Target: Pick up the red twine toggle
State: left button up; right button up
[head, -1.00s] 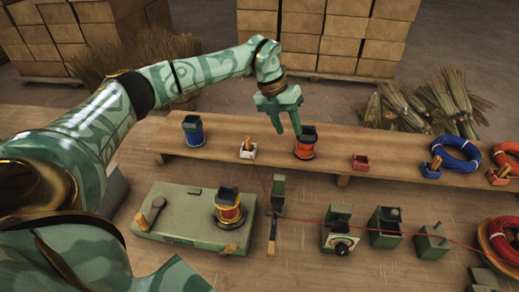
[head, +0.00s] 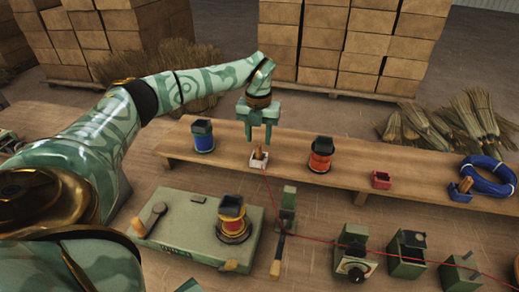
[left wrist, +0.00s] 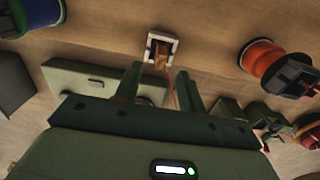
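The twine toggle is a small wooden peg (head: 259,153) standing in a white square holder (head: 258,164) on the long bench. Red twine (head: 267,186) runs down from it and off to the right. In the left wrist view the brown toggle (left wrist: 161,58) sits inside the white holder (left wrist: 174,43), ahead of the fingertips. My left gripper (head: 259,140) is open and empty, pointing down just above the toggle. In the left wrist view its two fingers (left wrist: 158,77) are apart, with the toggle roughly centred beyond them. My right gripper is not in view.
A blue spool (head: 204,138) stands left of the holder and an orange spool (head: 321,158) right of it. Further right are a red holder (head: 381,180) and a blue coil (head: 492,178). A green winding machine (head: 180,222) with a red-yellow spool (head: 233,220) is in front of the bench.

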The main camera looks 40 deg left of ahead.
aim_at(259, 145)
pick_arm(q)
jog(key=f, duration=0.2)
jog(key=f+b, duration=0.1)
jog(key=f, duration=0.2)
jog(key=shift+w+a, duration=0.15)
jog(key=shift+w, duration=0.05)
jog(key=shift+r, duration=0.1)
grip_shut()
jog(key=shift+r, duration=0.1)
jog(key=shift+r, duration=0.25)
notch_tip(259, 145, up, 2)
jog(key=shift+r+p, duration=0.25)
jog(key=shift+p, duration=0.15)
jog(key=s+d+r+p, duration=0.5)
jog(key=s+d+r, duration=0.3)
jog(key=d+r, duration=0.3)
jog(key=s+f, duration=0.1)
jog(key=s, duration=1.1)
jog(key=shift+s+p, duration=0.4)
